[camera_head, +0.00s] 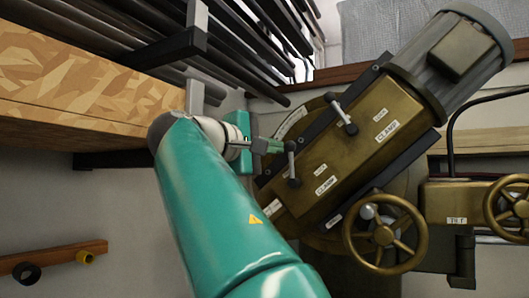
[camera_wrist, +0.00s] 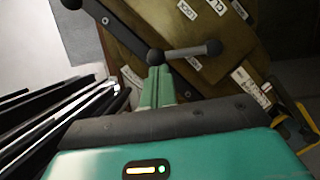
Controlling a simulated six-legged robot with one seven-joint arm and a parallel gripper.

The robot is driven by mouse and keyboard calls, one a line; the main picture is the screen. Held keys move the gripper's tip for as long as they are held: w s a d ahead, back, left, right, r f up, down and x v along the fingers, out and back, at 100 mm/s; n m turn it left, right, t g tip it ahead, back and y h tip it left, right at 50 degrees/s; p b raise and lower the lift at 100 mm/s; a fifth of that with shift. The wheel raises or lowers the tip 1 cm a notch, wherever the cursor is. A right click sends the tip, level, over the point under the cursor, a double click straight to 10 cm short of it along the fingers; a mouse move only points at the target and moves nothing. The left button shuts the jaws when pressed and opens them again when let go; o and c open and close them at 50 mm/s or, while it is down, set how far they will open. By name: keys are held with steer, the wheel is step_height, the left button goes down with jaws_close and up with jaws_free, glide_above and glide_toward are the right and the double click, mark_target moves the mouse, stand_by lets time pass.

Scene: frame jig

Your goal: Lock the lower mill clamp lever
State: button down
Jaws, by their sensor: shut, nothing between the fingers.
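The mill head is a tilted brass-coloured housing with two dark-knobbed clamp levers. The lower clamp lever (camera_head: 292,165) stands near its lower left edge, beside small white LOCK and CLAMP labels. In the wrist view the lever (camera_wrist: 185,52) extends to the right from a dark round end just beyond my fingertips. My gripper (camera_head: 279,147) is shut and empty, its green fingers close to the lever's upper end in the head view. In the wrist view the fingertips (camera_wrist: 158,72) overlap that dark end; I cannot tell whether they touch. The upper clamp lever (camera_head: 343,112) sits further up the housing.
A grey motor (camera_head: 455,55) tops the housing. A handwheel (camera_head: 384,234) is below right, with another wheel (camera_head: 511,208) at the right edge. A wooden shelf (camera_head: 80,95) and dark metal bars (camera_head: 240,45) crowd the left and top.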

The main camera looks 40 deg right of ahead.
mark_target(287, 143)
steer(key=s+m, duration=0.2)
steer(key=s+d+m+y, duration=0.1)
steer(key=m, duration=0.1)
steer(key=shift+r, duration=0.25)
steer(key=shift+s+d+f+m+t+y, duration=0.25)
steer(key=shift+s+m, duration=0.25)
steer(key=shift+m, duration=0.25)
steer(key=shift+s+d+f+m+t+y, duration=0.1)
steer(key=shift+s+d+m+t+y, duration=0.1)
steer(key=shift+s+m+y, duration=0.35)
steer(key=shift+s+d+f+m+t+y, duration=0.15)
steer(key=shift+s+m+t, duration=0.2)
steer(key=shift+m, duration=0.55)
steer(key=v, duration=1.4)
steer(key=shift+f, duration=0.1)
